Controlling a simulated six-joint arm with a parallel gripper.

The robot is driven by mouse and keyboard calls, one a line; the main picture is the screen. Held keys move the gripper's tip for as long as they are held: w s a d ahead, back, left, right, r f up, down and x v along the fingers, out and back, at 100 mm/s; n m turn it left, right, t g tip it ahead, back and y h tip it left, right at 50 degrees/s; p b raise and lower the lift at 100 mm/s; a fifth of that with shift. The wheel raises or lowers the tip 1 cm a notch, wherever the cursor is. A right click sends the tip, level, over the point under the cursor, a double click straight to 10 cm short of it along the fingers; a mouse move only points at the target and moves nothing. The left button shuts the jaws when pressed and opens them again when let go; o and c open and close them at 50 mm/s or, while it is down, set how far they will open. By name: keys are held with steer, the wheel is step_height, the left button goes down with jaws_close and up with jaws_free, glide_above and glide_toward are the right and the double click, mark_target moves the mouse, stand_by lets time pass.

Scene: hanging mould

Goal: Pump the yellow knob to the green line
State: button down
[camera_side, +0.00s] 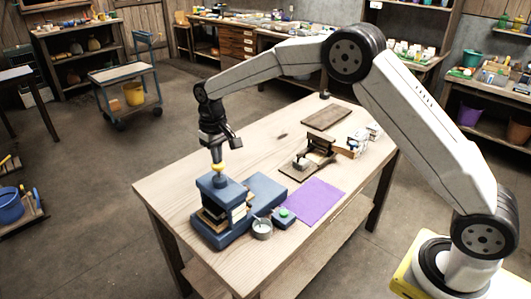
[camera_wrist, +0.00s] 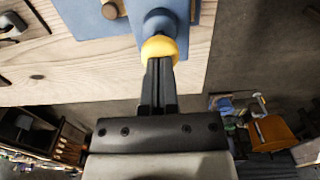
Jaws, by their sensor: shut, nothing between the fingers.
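The yellow knob (camera_side: 219,169) tops the blue press-like device (camera_side: 208,233) at the near left of the table. It also shows in the wrist view (camera_wrist: 159,47), on a blue round stem. My gripper (camera_side: 216,158) is shut and points down just above the knob. In the wrist view the shut fingers (camera_wrist: 158,65) reach the knob's near edge and overlap it; I cannot tell whether they touch it. The green line cannot be made out in either view. A small blue box with a green button (camera_side: 284,212) sits beside the device.
A small metal pot (camera_side: 262,229) stands in front of the device. A purple mat (camera_side: 314,201) lies to its right. A dark wooden stand (camera_side: 319,152) and small white boxes (camera_side: 356,143) are farther back. The table's left part behind the device is clear.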

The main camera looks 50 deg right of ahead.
steer(key=shift+r, duration=3)
steer(key=shift+s+d+f, duration=0.15)
steer(key=shift+s+d, duration=0.25)
steer(key=shift+s, duration=0.4)
steer(key=s+d+f+t, duration=0.1)
steer(key=s+d+f, duration=0.1)
steer(key=s, duration=0.6)
steer(key=s+d+f, duration=0.2)
steer(key=s, duration=0.7)
steer(key=s+d+f+t, duration=0.1)
steer(key=s+d+f, duration=0.1)
steer(key=s, duration=0.7)
steer(key=shift+s+f+t, duration=0.15)
steer(key=shift+f+t, duration=0.15)
steer(key=shift+f, duration=0.1)
